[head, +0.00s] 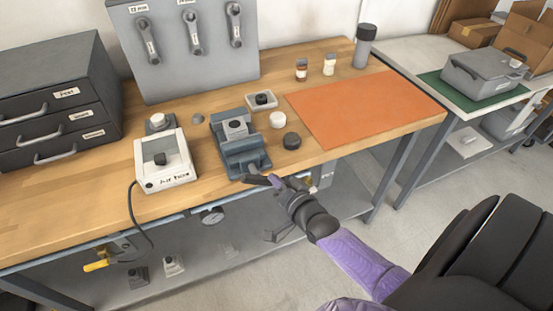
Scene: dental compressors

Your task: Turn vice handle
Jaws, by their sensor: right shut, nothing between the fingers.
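The blue-grey vice (238,158) stands at the front edge of the wooden workbench, with a grey block with a dark top (235,127) between its jaws. My right gripper (260,180) is at the front of the vice, by its lower front end. Its dark fingers are shut with nothing between them. I cannot make out the vice handle clearly; it is small or hidden by the gripper here. I cannot tell whether the fingers touch the vice. My left gripper is not in view.
A white box device (165,175) with a cable stands left of the vice. A black puck (291,141), a white round piece (277,119) and a small tray (261,106) lie right of it. The orange mat (365,108) is clear. A drawer cabinet (60,100) stands far left.

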